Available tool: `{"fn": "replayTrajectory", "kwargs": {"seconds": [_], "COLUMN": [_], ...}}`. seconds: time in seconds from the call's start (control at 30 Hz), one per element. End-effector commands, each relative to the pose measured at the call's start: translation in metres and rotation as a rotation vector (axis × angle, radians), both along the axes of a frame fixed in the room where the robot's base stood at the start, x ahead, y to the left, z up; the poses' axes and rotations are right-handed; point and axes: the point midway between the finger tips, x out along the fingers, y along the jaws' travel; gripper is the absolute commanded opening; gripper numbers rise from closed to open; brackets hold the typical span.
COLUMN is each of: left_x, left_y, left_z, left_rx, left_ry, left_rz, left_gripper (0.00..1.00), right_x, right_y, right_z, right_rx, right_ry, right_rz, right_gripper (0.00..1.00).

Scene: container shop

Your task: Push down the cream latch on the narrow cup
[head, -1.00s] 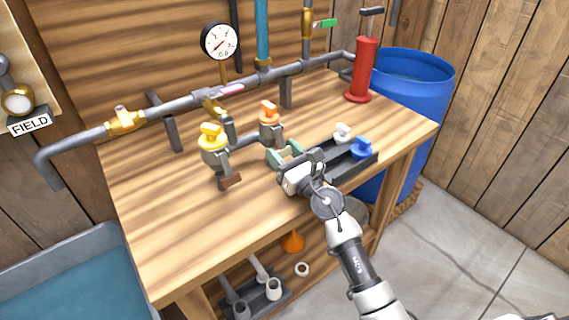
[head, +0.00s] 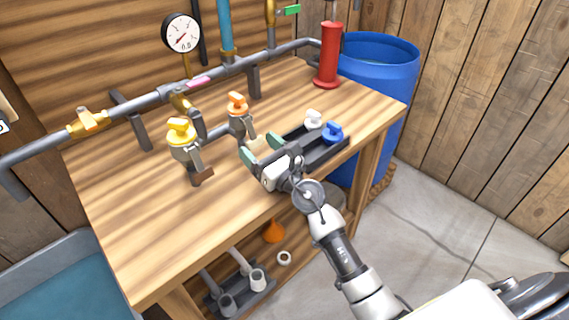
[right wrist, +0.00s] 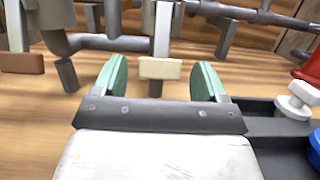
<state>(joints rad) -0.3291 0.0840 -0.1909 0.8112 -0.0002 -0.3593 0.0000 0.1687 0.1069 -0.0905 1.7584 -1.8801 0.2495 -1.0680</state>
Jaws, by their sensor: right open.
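The cream latch (right wrist: 160,68) is a small block at the low end of a grey lever, in the middle of the right wrist view. In the head view the cream latch (head: 257,146) shows near the grey fitting with an orange cap (head: 237,106). My right gripper (head: 262,148) is open and empty, with green finger pads. In the right wrist view the gripper (right wrist: 161,80) has the latch between and beyond its fingertips, and no contact shows. Which fitting is the narrow cup is hard to tell. My left gripper is not in view.
A yellow-capped fitting (head: 182,135) with a brown latch (head: 203,175) stands to the left. A dark tray (head: 334,152) with a white knob (head: 313,118) and a blue knob (head: 332,132) lies to the right. A pipe with a gauge (head: 182,34) runs behind. The left bench top is clear.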

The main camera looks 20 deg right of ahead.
Motion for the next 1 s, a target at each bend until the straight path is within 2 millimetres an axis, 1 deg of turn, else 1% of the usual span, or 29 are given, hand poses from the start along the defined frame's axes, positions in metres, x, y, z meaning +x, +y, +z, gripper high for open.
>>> {"fn": "replayTrajectory", "kwargs": {"seconds": [0.03,0.07,0.17,0.3,0.4,0.47,0.5,0.6,0.7,1.0], "left_x": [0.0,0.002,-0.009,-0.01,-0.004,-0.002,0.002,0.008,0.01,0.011], "left_y": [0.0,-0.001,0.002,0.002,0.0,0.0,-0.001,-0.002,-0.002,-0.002], "left_z": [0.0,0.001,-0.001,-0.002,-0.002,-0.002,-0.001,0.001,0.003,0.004], "left_rx": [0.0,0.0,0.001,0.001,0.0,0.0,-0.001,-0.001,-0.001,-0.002], "left_ry": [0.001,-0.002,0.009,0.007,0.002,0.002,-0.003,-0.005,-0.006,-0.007], "left_rz": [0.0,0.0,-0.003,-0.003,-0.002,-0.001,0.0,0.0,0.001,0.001], "left_gripper": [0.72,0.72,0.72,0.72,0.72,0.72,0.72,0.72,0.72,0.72], "right_x": [-0.011,-0.017,-0.04,-0.072,-0.091,-0.101,-0.106,-0.116,-0.122,-0.123], "right_y": [-0.004,-0.006,-0.015,-0.025,-0.033,-0.036,-0.038,-0.042,-0.044,-0.045], "right_z": [-0.004,-0.004,-0.002,-0.003,-0.004,-0.004,-0.004,-0.004,-0.003,-0.002], "right_rx": [-0.002,-0.002,-0.003,-0.004,-0.002,-0.003,-0.002,-0.002,-0.001,0.0], "right_ry": [0.002,0.002,0.002,0.003,0.002,0.002,0.002,0.002,0.001,0.0], "right_rz": [0.0,0.0,0.0,0.001,0.001,0.001,0.001,0.0,0.0,0.0], "right_gripper": [0.72,0.72,0.72,0.72,0.72,0.72,0.72,0.72,0.72,0.72]}}
